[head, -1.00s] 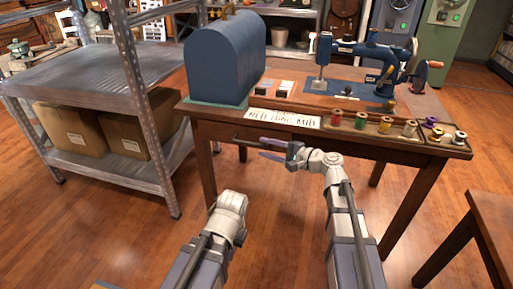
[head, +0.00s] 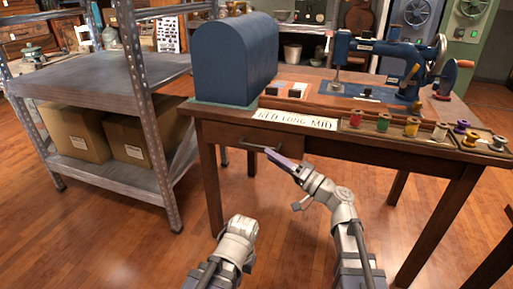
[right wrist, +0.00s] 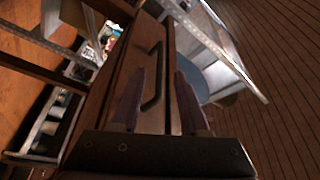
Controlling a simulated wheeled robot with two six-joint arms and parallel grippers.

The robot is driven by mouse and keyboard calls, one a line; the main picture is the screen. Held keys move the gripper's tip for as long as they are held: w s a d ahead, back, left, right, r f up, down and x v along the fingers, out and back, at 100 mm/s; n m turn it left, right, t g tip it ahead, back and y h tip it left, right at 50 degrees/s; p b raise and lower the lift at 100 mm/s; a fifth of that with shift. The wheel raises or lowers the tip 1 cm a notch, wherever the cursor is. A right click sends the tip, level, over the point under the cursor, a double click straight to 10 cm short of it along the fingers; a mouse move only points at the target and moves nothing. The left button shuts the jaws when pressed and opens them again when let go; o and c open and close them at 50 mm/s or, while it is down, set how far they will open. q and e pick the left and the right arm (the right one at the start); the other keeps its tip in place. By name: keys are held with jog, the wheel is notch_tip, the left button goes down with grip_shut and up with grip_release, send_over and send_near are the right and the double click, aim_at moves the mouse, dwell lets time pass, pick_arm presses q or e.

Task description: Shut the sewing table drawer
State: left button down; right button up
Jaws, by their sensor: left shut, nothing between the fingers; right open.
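The sewing table (head: 400,153) is dark wood and stands at the centre right. Its drawer (head: 236,137) has a wooden front with a dark bar handle (head: 254,147), below the paper label strip. I cannot tell whether a gap remains behind the drawer front. In the right wrist view the handle (right wrist: 155,78) lies ahead, between the two fingers in the picture. My right gripper (head: 282,172) is open and empty, pointing up at the drawer front near the handle; contact is unclear. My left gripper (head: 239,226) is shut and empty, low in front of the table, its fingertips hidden.
A blue domed case (head: 236,60), a blue sewing machine (head: 378,50) and a tray of thread spools (head: 397,134) stand on the tabletop. A grey metal shelf (head: 100,75) with cardboard boxes (head: 75,132) is on the left. The floor in front is clear.

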aim_at(257, 146)
jog(key=p+x, duration=0.1)
jog(key=x, duration=0.6)
grip_shut()
dwell(0.3)
jog(key=shift+d, duration=0.1)
dwell(1.0)
